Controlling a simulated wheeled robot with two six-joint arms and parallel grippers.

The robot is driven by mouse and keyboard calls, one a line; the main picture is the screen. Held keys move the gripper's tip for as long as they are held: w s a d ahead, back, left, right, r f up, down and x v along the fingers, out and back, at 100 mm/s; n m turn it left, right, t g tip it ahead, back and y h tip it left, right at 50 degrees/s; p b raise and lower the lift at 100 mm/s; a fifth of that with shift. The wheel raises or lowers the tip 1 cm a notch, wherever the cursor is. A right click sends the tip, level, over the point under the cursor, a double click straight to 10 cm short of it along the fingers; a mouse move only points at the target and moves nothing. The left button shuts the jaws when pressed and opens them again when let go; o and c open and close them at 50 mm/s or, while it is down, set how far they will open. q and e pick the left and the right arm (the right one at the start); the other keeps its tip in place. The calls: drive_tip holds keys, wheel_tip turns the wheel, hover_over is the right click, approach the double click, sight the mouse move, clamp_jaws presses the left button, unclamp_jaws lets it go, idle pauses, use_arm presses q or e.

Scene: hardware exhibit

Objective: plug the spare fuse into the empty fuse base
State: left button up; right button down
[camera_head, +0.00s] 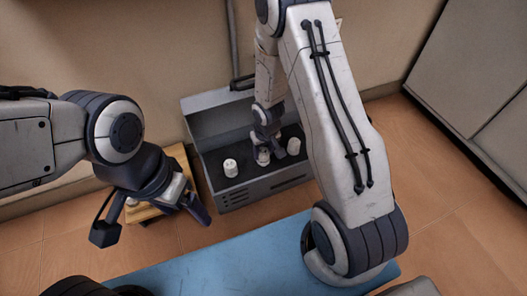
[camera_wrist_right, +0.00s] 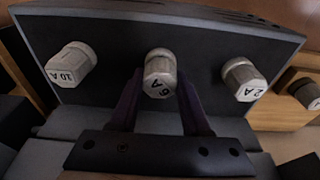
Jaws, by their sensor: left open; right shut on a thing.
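A fuse marked 6 A (camera_wrist_right: 158,75) stands in the middle of a row in the grey open metal box (camera_head: 262,190). My right gripper (camera_head: 263,152) reaches down into the box and is shut on this fuse, one finger on each side in the right wrist view. Its base is hidden below it, so I cannot tell how deep it sits. A fuse marked 2 A (camera_wrist_right: 243,80) and one marked 10 A (camera_wrist_right: 72,64) stand on either side, apart from the fingers. My left gripper (camera_head: 151,221) is open and empty in front of the box, to its left.
A wooden stand (camera_head: 180,156) is left of the box, partly hidden by my left gripper. Another pale fuse-like piece (camera_wrist_right: 305,92) is on it at the right of the wrist view. A blue mat (camera_head: 215,268) lies in front. A grey cabinet (camera_head: 470,75) stands at right.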

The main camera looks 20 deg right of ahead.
drive_tip(key=shift+f, duration=0.3)
unclamp_jaws()
idle(0.3)
drive_tip(key=shift+r, duration=0.2)
drive_tip(key=shift+r+p, duration=3.35)
drive_tip(key=shift+r, duration=0.05)
